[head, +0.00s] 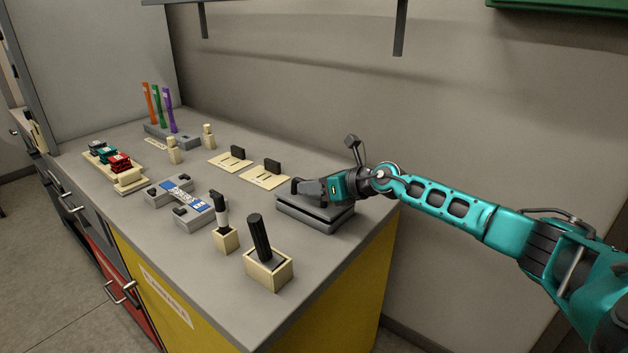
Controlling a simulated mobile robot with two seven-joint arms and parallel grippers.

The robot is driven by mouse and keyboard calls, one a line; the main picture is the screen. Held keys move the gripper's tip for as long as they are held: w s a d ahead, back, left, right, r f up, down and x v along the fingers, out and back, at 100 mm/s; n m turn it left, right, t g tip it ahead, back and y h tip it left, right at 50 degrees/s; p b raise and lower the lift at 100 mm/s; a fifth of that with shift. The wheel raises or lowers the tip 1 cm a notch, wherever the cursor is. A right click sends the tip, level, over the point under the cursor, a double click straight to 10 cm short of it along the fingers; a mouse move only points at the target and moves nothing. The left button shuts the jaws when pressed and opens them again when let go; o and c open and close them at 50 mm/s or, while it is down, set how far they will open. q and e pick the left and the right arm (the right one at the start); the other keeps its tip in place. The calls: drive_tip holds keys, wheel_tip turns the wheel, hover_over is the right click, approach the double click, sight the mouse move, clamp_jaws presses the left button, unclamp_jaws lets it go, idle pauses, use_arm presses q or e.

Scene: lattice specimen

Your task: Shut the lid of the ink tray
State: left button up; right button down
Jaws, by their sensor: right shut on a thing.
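The ink tray (312,217) is a low grey box at the right part of the worktop, near its right edge. Its darker grey lid (318,206) lies about level over the base, with a thin dark line between them. I cannot tell whether it is fully down. My right gripper (301,188) is over the top of the lid, reaching in from the right. It is shut on a part of the lid, which the fingers mostly hide. My left gripper is not in view.
A dark-handled tool in a cream block (268,268) and a smaller stamp holder (224,237) stand in front. Cream plates with dark blocks (265,175) lie left of the tray. Red and teal stamps (118,161) and coloured upright sticks (158,110) are farther left.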

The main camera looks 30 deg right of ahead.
drive_tip(key=shift+s+a+f, duration=0.15)
drive_tip(key=shift+a+f, duration=0.15)
drive_tip(key=shift+f, duration=0.45)
drive_tip(key=c, duration=1.3)
unclamp_jaws()
drive_tip(key=shift+a, duration=0.1)
drive_tip(key=shift+o, duration=1)
drive_tip(key=shift+r, duration=0.1)
drive_tip(key=shift+d+r, duration=0.1)
drive_tip(key=shift+d, duration=0.1)
